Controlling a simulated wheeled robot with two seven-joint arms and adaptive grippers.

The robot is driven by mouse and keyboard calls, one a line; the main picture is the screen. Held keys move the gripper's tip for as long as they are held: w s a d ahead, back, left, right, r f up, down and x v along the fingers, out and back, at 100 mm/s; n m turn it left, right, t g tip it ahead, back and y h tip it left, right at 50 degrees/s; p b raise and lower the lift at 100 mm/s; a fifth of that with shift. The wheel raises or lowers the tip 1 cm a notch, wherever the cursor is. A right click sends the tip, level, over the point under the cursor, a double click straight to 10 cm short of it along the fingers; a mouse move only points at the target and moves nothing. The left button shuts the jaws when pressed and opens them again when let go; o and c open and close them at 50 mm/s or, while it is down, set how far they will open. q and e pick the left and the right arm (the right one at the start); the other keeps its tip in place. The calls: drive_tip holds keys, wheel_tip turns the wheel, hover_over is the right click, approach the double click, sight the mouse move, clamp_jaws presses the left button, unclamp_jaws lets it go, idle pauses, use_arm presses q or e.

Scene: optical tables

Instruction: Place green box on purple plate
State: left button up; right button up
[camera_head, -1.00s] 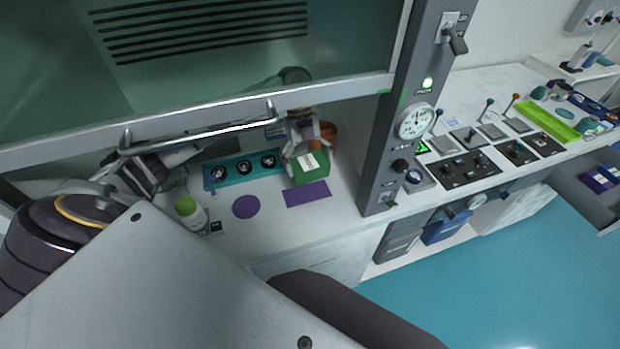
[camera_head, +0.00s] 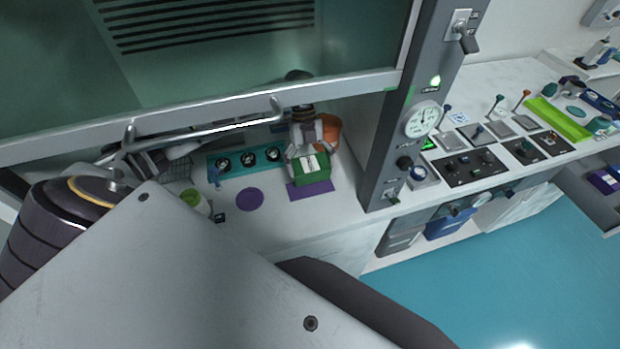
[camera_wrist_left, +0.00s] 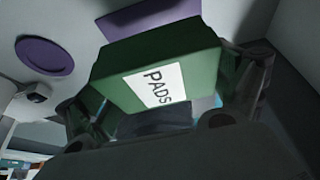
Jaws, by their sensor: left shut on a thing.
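The green box (camera_head: 312,174), with a white label reading PADS, is between the fingers of my left gripper (camera_head: 308,156). In the left wrist view the box (camera_wrist_left: 155,65) fills the middle and the gripper (camera_wrist_left: 165,105) is shut on it, with a finger on each side. The rectangular purple plate (camera_head: 309,193) lies flat on the worktop; the box covers its back part in the head view. The plate (camera_wrist_left: 148,17) shows beyond the box in the left wrist view. I cannot tell whether the box touches it. My right gripper is not in view.
A round purple disc (camera_head: 250,199) lies left of the plate. A teal holder (camera_head: 235,163) and a green-capped bottle (camera_head: 194,200) stand further left. An orange-brown pot (camera_head: 330,132) is behind the gripper. A raised glass sash with a handle bar (camera_head: 205,131) and a grey post (camera_head: 400,130) frame the opening.

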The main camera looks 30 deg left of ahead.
use_arm(q)
drive_tip(key=shift+f, duration=0.7)
drive_tip(key=shift+f, duration=2.5)
drive_tip(key=shift+f, duration=0.1)
drive_tip(key=o, duration=0.7)
drive_tip(key=shift+o, duration=0.2)
drive_tip(key=shift+r, duration=0.2)
drive_tip(key=v, duration=1.2)
drive_tip(key=shift+b, duration=0.45)
drive_tip(key=shift+f, duration=0.1)
